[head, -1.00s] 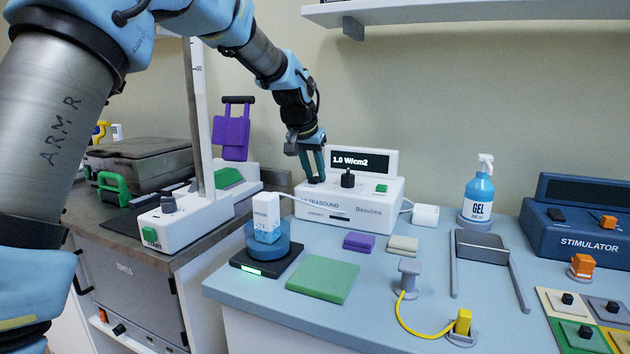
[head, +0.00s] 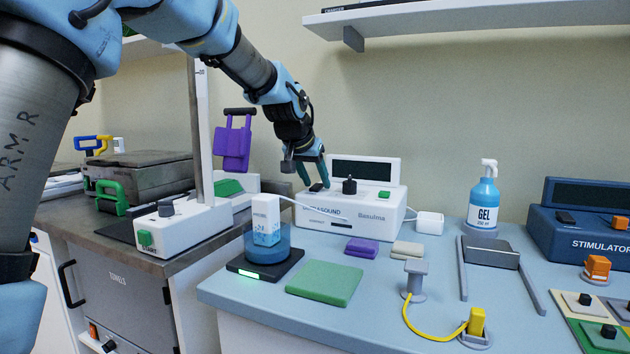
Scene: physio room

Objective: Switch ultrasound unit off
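The ultrasound unit (head: 350,218) is a white box at the back of the blue-grey counter. Its display (head: 363,170) is dark. On its top are a black rocker switch (head: 317,187) at the left, a black knob (head: 349,186) in the middle and a green button (head: 384,195) at the right. My gripper (head: 314,181) reaches in from the upper left, its dark green fingers pointing down over the switch end of the unit. The fingers show a gap between them and hold nothing that I can see. Whether a fingertip touches the switch I cannot tell.
In front of the unit stand a white probe in a blue cup (head: 266,237), a green pad (head: 325,282) and a purple block (head: 361,247). A gel bottle (head: 484,200) and the stimulator (head: 582,223) are at the right. A shelf (head: 430,18) hangs above.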

